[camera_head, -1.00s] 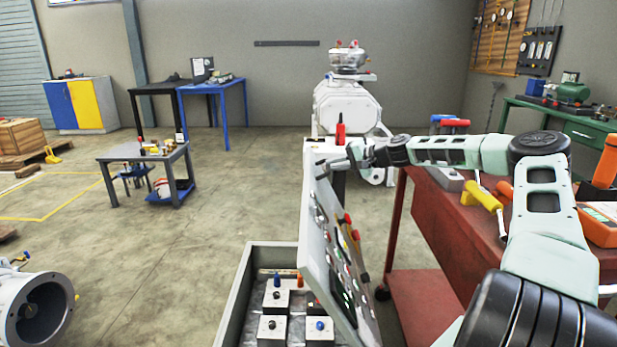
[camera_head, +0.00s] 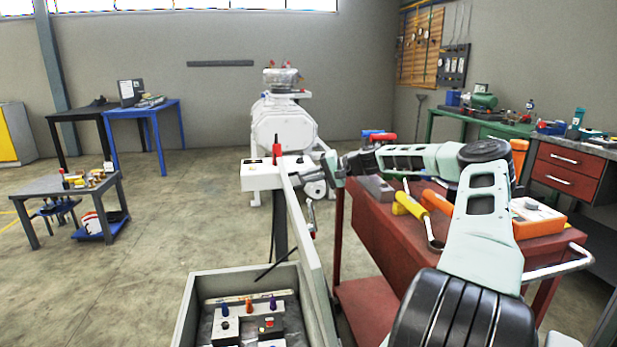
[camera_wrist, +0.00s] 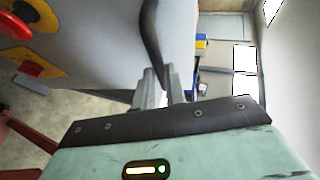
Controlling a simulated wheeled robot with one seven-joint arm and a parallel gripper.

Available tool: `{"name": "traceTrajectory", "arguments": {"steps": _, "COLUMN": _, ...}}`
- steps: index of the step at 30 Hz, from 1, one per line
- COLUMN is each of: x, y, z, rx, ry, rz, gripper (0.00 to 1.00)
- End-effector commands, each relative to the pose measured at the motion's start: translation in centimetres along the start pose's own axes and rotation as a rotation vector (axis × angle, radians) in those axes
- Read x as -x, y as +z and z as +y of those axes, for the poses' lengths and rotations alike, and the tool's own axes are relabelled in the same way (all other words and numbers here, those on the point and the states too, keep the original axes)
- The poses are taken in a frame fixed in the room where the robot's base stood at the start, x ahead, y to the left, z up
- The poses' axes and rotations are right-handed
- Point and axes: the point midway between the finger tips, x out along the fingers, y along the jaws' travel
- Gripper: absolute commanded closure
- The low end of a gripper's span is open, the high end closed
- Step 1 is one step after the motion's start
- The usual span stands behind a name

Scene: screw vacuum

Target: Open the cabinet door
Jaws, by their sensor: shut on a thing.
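The cabinet door (camera_head: 307,255) is a pale grey panel that shows almost edge-on in the head view, swung out from the right side of the open grey cabinet (camera_head: 186,318). Switches and small modules (camera_head: 232,328) show inside the cabinet. My gripper (camera_head: 326,172) is at the far upper end of the door. The door's front face (camera_wrist: 95,60), with red and yellow buttons, shows to the left.
A red tool cart (camera_head: 385,232) stands close to the right of the door, under my arm. A white machine (camera_head: 283,125) stands behind. A small grey table (camera_head: 62,187) is at the left, with open floor between it and the cabinet.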

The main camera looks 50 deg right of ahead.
Motion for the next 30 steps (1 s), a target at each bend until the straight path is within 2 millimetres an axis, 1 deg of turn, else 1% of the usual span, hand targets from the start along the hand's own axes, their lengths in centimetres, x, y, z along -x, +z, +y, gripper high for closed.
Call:
{"name": "traceTrajectory", "arguments": {"steps": 1, "x": -0.23, "y": 0.51, "z": 1.82, "rx": -0.006, "ry": 0.022, "rz": -0.011, "gripper": 1.00}}
{"name": "traceTrajectory", "arguments": {"steps": 2, "x": -0.23, "y": 0.52, "z": 1.82, "rx": -0.006, "ry": 0.022, "rz": -0.011, "gripper": 0.85}}
{"name": "traceTrajectory", "arguments": {"steps": 3, "x": -0.24, "y": 0.52, "z": 1.80, "rx": -0.006, "ry": 0.021, "rz": -0.011, "gripper": 0.74}}
{"name": "traceTrajectory", "arguments": {"steps": 4, "x": -0.24, "y": 0.51, "z": 1.79, "rx": -0.007, "ry": 0.021, "rz": -0.011, "gripper": 0.66}}
{"name": "traceTrajectory", "arguments": {"steps": 30, "x": -0.12, "y": 0.20, "z": 1.19, "rx": -0.004, "ry": 0.018, "rz": -0.004, "gripper": 0.66}}
